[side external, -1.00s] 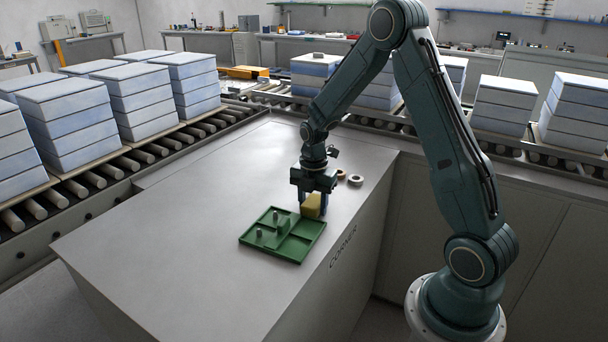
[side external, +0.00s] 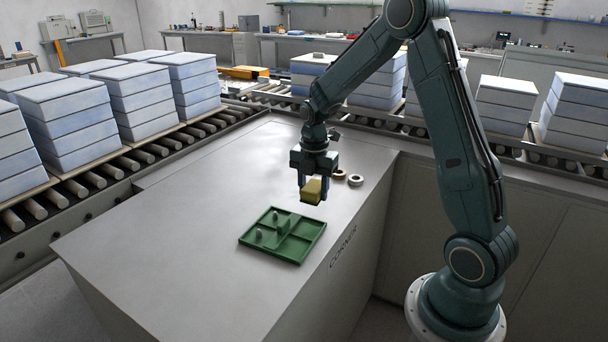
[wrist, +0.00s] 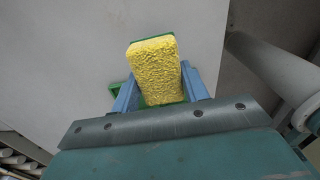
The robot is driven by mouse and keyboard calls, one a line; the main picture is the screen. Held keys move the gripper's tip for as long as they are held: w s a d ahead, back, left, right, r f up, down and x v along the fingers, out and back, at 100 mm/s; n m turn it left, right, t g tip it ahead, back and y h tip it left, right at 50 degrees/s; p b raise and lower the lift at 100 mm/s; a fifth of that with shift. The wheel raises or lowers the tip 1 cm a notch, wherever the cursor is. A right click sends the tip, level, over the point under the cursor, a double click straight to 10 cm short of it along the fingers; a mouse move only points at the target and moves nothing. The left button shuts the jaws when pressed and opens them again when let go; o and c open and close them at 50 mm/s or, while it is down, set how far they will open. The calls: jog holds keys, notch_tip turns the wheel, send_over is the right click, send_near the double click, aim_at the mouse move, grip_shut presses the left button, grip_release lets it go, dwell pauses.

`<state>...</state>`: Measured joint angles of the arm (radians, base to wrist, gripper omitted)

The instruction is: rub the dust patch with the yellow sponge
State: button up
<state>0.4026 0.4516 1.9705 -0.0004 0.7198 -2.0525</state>
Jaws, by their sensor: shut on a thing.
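The yellow sponge (side external: 313,190) is held between the fingers of my gripper (side external: 312,184), raised above the table behind the green tray. In the wrist view the sponge (wrist: 155,70) sits between the two blue fingers of my gripper (wrist: 160,85) and covers much of what lies beyond it. I cannot make out a dust patch in either view.
The green divided tray (side external: 304,247) lies on the grey table (side external: 190,230) with small grey pegs in it. Two rings (side external: 355,180) lie right of my gripper. Roller conveyors with stacked blue-white blocks (side external: 70,120) border the table. The table's left part is clear.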

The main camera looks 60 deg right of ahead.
aim_at(313, 186)
jog(key=shift+r, duration=0.65)
jog(key=shift+r, duration=0.1)
jog(key=shift+r, duration=1.4)
